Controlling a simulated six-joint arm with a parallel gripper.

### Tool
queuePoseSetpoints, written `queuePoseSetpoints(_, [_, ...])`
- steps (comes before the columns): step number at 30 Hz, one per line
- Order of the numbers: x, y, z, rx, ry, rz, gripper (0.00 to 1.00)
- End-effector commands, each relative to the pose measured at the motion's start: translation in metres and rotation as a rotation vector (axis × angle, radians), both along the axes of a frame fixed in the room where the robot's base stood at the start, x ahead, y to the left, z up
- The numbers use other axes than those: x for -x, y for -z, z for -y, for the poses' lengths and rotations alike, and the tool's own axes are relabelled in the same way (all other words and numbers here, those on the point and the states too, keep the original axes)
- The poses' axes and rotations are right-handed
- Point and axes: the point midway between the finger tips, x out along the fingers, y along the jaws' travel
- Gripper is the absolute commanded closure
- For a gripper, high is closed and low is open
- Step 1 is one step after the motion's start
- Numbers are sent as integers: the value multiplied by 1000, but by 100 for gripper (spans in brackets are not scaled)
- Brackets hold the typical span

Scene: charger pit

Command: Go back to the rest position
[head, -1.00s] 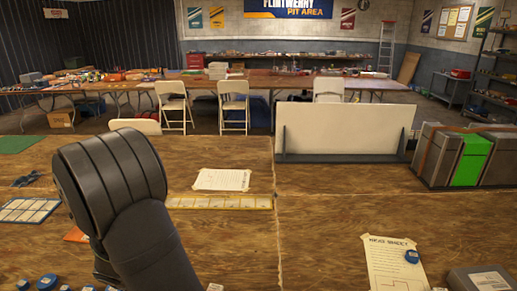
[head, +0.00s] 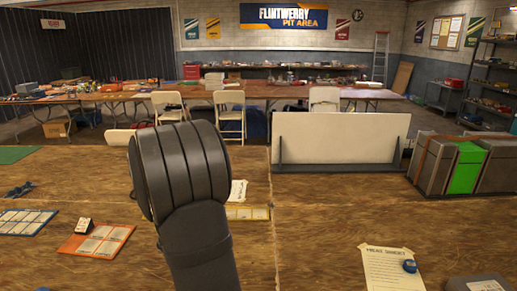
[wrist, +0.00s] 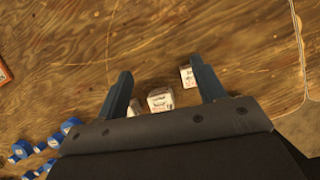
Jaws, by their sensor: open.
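My gripper (wrist: 162,90) shows in the wrist view with its two dark blue fingers wide apart and nothing between them. It is above the wooden table (wrist: 150,35). Small white boxes (wrist: 160,99) lie on the table below and beyond the fingers, partly hidden by the gripper body. In the head view my dark arm rises in the middle left and the gripper itself is not seen.
An orange card (head: 97,240) with a small box (head: 84,226) on it lies left of my arm. A white-blue grid card (head: 25,221), a yellow card (head: 247,212), a paper sheet (head: 392,268) and a grey-green case (head: 464,166) are also on the table. Blue rolls (wrist: 45,146) lie lower left.

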Motion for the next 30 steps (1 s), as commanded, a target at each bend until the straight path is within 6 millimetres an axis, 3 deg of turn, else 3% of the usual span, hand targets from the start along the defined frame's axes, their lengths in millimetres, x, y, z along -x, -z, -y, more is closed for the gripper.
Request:
queuePoseSetpoints(15, [-37,1,93,-1,173,-2,37])
queuePoseSetpoints(30, [-55,1,187,-1,335,-3,37])
